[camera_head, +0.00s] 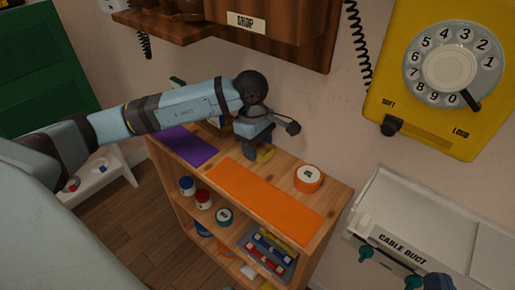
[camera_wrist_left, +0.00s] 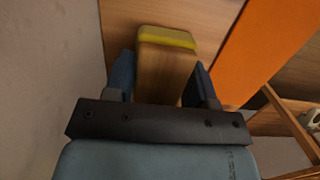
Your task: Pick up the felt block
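The felt block is a wooden block with a yellow felt edge. In the left wrist view the felt block (camera_wrist_left: 166,62) lies between the two fingers of my left gripper (camera_wrist_left: 162,80). The fingers are apart, one on each side of it, and I cannot tell whether they touch it. My left gripper (camera_head: 258,143) hides the rest.
The wooden shelf (camera_head: 340,190) carries a purple mat (camera_head: 188,146), an orange mat (camera_head: 268,198) and an orange tape roll (camera_head: 308,178). Jars and a tray (camera_head: 268,252) sit on lower shelves. A yellow dial phone (camera_head: 430,120) and a cable duct box (camera_head: 400,240) are on the right.

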